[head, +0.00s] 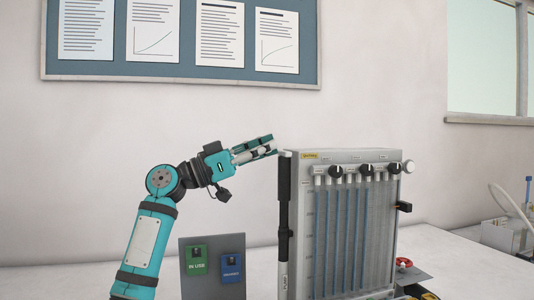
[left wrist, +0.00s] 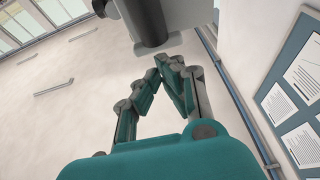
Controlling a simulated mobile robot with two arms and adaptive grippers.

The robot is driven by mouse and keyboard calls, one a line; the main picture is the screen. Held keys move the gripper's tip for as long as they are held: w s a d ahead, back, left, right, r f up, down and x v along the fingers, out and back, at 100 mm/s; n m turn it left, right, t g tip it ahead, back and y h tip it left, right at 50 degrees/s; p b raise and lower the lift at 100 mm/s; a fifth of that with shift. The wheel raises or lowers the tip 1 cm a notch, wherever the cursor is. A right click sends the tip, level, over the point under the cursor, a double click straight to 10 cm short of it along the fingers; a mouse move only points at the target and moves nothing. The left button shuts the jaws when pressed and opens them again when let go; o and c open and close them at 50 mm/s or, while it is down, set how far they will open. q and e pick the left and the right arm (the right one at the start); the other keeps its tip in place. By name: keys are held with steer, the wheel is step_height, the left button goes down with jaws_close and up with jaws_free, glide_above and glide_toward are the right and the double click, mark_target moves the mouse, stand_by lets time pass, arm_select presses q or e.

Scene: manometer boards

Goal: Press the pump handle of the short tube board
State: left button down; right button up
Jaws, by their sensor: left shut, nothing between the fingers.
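The tube board (head: 350,225) is a grey upright panel with several blue-filled tubes and black knobs along its top. Its pump (head: 283,250) stands at its left edge, with a long black handle (head: 284,185) topped by a light cap. My left gripper (head: 274,146) is shut and empty, tilted slightly up, with its fingertips just above and left of the handle top. In the left wrist view, the shut fingertips (left wrist: 166,62) are close to the end of the dark handle (left wrist: 147,22). Contact cannot be told. My right gripper is not in view.
A grey stand with a green "IN USE" tag (head: 196,260) and a blue tag (head: 232,258) is left of the board. A red ring-shaped part (head: 404,262) sits at the board's right. A rack with a bottle (head: 505,235) stands far right. Space above the board is clear.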

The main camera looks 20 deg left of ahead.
arm_select(q)
steer(key=b+v, duration=0.1)
steer(key=v, duration=0.7)
steer(key=shift+f+b, duration=0.15)
steer(key=shift+b, duration=0.25)
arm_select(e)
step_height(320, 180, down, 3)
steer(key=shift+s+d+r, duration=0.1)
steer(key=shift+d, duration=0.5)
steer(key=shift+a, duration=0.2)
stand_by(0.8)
arm_select(q)
steer(key=shift+s, duration=0.1)
